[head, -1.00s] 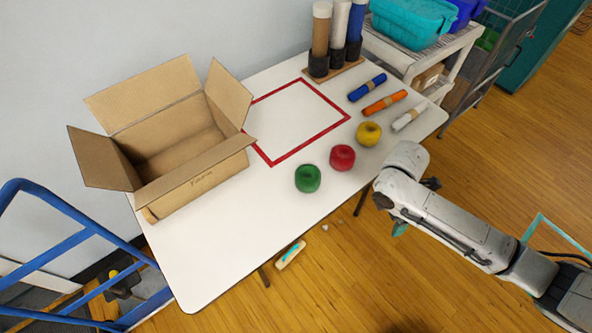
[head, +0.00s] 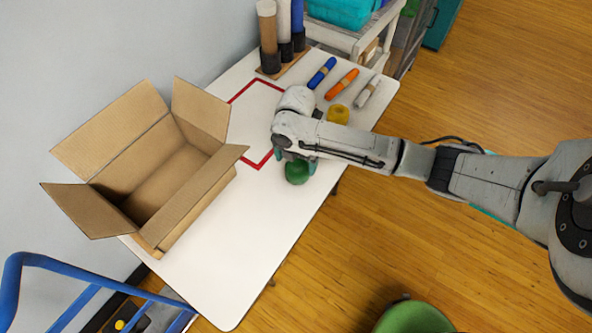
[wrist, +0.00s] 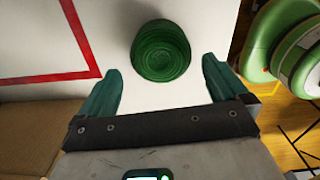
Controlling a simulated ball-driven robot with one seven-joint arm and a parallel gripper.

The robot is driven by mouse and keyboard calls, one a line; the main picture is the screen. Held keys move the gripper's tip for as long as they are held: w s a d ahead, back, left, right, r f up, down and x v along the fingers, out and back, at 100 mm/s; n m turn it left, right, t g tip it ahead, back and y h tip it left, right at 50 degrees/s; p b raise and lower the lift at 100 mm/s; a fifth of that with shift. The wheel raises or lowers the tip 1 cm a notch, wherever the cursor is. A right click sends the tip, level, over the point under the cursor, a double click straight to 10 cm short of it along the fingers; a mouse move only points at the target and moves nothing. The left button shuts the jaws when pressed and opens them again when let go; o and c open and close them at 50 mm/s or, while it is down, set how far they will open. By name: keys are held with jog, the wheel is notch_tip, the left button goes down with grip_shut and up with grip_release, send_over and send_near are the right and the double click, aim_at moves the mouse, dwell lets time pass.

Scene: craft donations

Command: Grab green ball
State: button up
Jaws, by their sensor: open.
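The green ball (head: 297,172) is a ball of yarn near the front edge of the white table, partly covered by my gripper and arm in the head view. In the wrist view the green ball (wrist: 160,51) lies on the white surface, ahead of and between the two green fingertips. My gripper (wrist: 161,83) is open and empty, with the fingers apart and not touching the ball. In the head view my gripper (head: 296,157) is over the table at the ball.
An open cardboard box (head: 165,195) stands on the left. The yellow ball (head: 338,114) and blue, orange (head: 342,84) and white rolls lie behind my arm. A red outline (head: 259,163) marks the table (head: 225,270). The table's front left part is clear. The red ball is not visible.

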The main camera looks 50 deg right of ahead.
aim_at(297, 167)
jog(key=shift+s+f+p, duration=0.1)
jog(key=shift+f+p, duration=0.3)
jog(key=shift+f, duration=2.4)
jog(key=c, duration=0.9)
